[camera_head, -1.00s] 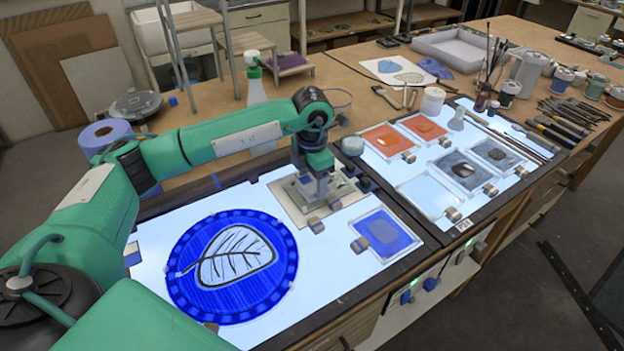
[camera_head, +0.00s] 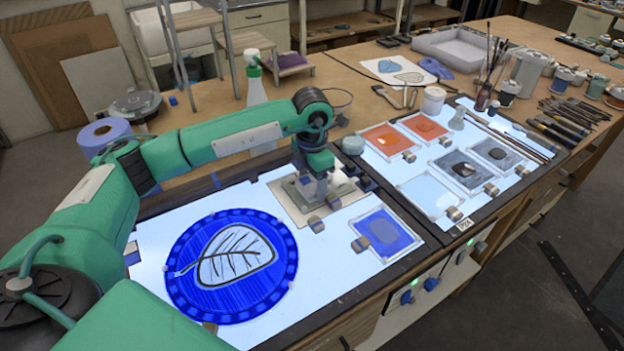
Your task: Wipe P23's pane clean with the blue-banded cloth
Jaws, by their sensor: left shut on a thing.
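My left gripper (camera_head: 320,196) points down over a small pane (camera_head: 293,195) on a beige board (camera_head: 283,211), at the back of the near light table. It is shut on a pale cloth with a bit of blue (camera_head: 306,181), mostly hidden by the fingers. The cloth is low at the pane; whether it touches the glass is hard to tell. How much paint is left on the pane is also hard to tell. The small tag (camera_head: 466,225) at the table edge is too small to read surely. My right gripper is out of view.
A blue round panel with a leaf (camera_head: 235,262) lies left on the light table, and a blue pane (camera_head: 383,234) lies right of the board. Several framed panes, orange (camera_head: 385,138) and grey (camera_head: 462,168), lie on the far light table. A white-topped jar (camera_head: 433,101) stands behind them.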

